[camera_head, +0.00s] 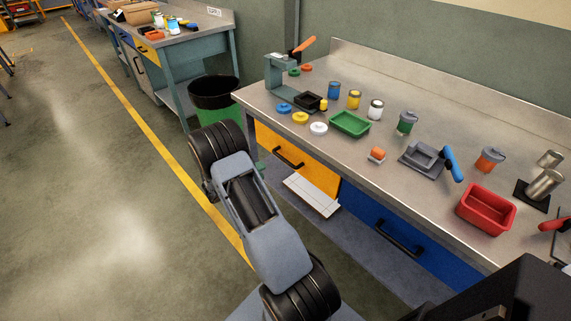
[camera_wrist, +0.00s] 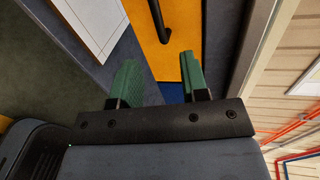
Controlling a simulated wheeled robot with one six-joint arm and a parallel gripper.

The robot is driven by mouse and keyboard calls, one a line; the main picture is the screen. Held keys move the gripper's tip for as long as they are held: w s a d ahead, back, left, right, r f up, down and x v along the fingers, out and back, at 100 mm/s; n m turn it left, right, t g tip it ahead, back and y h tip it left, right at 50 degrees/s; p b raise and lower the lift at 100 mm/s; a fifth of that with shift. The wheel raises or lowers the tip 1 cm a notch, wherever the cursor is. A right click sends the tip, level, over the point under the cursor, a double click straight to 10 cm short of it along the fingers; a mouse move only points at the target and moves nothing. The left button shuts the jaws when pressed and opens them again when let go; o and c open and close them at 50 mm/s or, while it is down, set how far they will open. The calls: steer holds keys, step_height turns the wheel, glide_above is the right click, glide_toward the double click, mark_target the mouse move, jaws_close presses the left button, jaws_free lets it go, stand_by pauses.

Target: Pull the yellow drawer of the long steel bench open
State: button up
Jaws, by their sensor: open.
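The long steel bench (camera_head: 400,170) runs along the wall on the right. Its yellow drawer (camera_head: 318,178) is at the left end of the front and looks shut, flush with the blue drawer beside it. A black bar handle (camera_head: 288,157) is on the yellow front. In the wrist view the handle (camera_wrist: 159,22) lies beyond the fingertips, roughly in line with the gap between them, against the yellow front (camera_wrist: 186,32). My gripper (camera_wrist: 160,72) is open and empty, with green fingers apart. In the head view my arm mostly hides it.
A blue drawer (camera_head: 405,240) with a black handle is right of the yellow one. A white box-like thing (camera_head: 312,196) lies below the drawers. A green bin with a black rim (camera_head: 214,93) stands left of the bench. Floor at left is clear.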

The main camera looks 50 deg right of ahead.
mark_target(286, 161)
steer(key=shift+n, duration=0.5)
steer(key=x, duration=1.4)
steer(key=shift+w+f, duration=0.25)
steer(key=shift+f, duration=0.05)
steer(key=shift+c, duration=0.4)
jaws_close()
